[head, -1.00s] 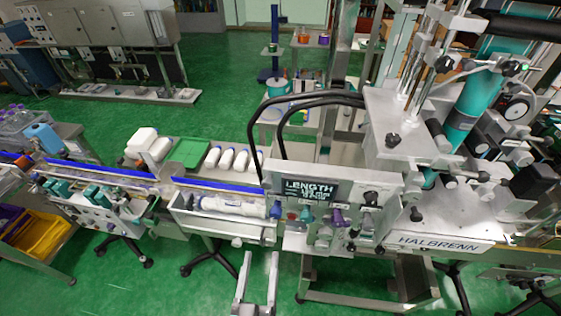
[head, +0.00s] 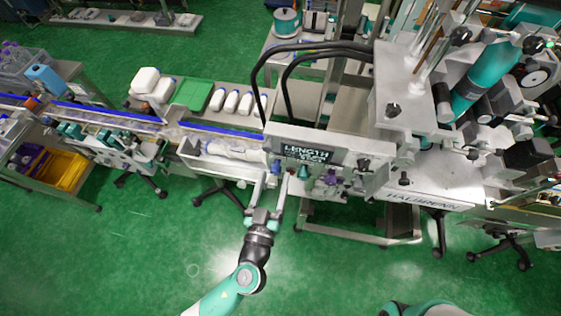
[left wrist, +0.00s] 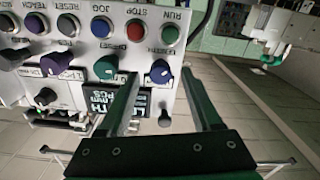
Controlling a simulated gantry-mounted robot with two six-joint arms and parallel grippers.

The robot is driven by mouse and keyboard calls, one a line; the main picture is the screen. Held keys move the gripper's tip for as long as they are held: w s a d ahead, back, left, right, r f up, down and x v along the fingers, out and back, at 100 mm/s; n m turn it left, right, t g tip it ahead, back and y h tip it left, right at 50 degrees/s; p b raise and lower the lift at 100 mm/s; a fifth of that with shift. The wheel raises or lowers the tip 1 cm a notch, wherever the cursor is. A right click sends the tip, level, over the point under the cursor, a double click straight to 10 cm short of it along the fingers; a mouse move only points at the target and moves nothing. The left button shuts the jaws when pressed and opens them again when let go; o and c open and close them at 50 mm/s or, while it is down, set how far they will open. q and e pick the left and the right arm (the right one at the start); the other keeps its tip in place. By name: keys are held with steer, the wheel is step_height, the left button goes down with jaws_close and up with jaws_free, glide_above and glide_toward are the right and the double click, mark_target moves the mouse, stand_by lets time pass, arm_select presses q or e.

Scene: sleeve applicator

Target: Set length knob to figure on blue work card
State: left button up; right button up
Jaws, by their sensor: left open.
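The control panel (head: 350,178) of the sleeve machine carries a display (head: 306,153) reading LENGTH, its figures too blurred to read. Below it are a blue knob (head: 276,167), a teal knob (head: 304,172) and a purple knob (head: 331,178). My left gripper (head: 277,181) is open at the panel's left end. In the left wrist view, the blue knob (left wrist: 161,72) shows between the open fingertips; whether they touch it I cannot tell. The teal knob (left wrist: 105,68) is just left of the fingers. I cannot make out a blue work card. My right gripper is out of view.
A row of push buttons, including a red button (left wrist: 135,31), runs along the panel near the knobs. A green tray (head: 192,93) and white bottles stand behind. The floor in front is open.

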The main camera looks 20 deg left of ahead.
arm_select(q)
steer(key=shift+w+a, duration=0.2)
steer(key=shift+w, duration=0.5)
steer(key=shift+f, duration=0.1)
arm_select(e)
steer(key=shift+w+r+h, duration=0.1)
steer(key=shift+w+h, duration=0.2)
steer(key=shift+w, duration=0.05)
arm_select(q)
steer(key=shift+s, duration=0.1)
steer(key=shift+c, duration=0.3)
jaws_close()
steer(key=shift+m, duration=0.4)
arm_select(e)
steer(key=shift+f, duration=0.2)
